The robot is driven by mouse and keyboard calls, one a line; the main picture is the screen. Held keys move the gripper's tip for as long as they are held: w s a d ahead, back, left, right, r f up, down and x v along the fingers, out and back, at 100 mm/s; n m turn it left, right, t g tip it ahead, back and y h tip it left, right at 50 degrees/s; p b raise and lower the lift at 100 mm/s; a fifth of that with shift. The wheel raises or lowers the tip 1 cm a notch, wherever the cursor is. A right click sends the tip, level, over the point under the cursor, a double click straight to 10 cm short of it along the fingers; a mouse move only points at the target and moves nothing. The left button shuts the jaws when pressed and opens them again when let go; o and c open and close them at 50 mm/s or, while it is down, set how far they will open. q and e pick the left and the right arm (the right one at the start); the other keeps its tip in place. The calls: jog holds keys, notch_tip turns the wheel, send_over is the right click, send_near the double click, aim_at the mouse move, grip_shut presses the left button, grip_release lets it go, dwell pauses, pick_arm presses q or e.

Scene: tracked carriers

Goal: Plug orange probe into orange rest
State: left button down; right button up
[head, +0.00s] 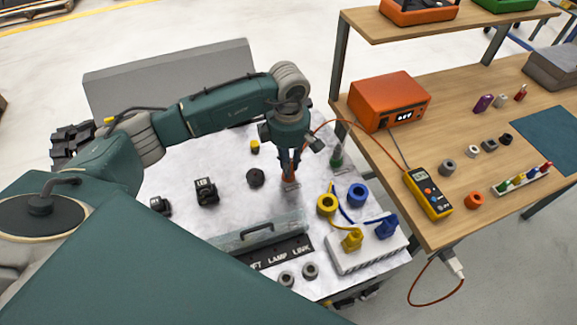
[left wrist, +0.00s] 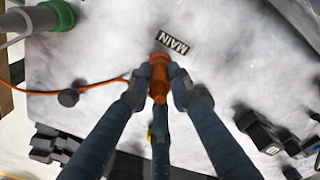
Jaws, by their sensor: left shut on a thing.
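My left gripper (head: 290,168) is shut on the orange probe (head: 288,167), over the white table top. In the left wrist view the orange probe (left wrist: 158,80) stands between the fingertips of my left gripper (left wrist: 157,92), with its orange cable running off to the left. In the head view the fingers hide most of the probe. I cannot pick out an orange rest for certain; whether one lies under the probe is hidden. My right gripper is not in view.
The wooden bench (head: 400,220) with an orange box (head: 390,101) and a yellow meter (head: 428,194) adjoins on the right. A power strip (head: 368,244) with yellow and blue plugs, a clear cover (head: 255,232) and black blocks (head: 206,191) lie on the white table.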

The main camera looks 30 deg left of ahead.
pick_arm(q)
jog(key=shift+r, duration=0.15)
jog(key=shift+w+r+p, duration=0.1)
jog(key=shift+r+p, duration=0.75)
jog(key=shift+r, duration=0.4)
jog(key=shift+r+p, duration=0.4)
jog(key=shift+r, duration=0.4)
jog(key=shift+r+p, duration=0.4)
jog(key=shift+r, duration=0.55)
jog(key=c, duration=2.4)
grip_release()
jog(key=shift+c, duration=0.2)
grip_shut()
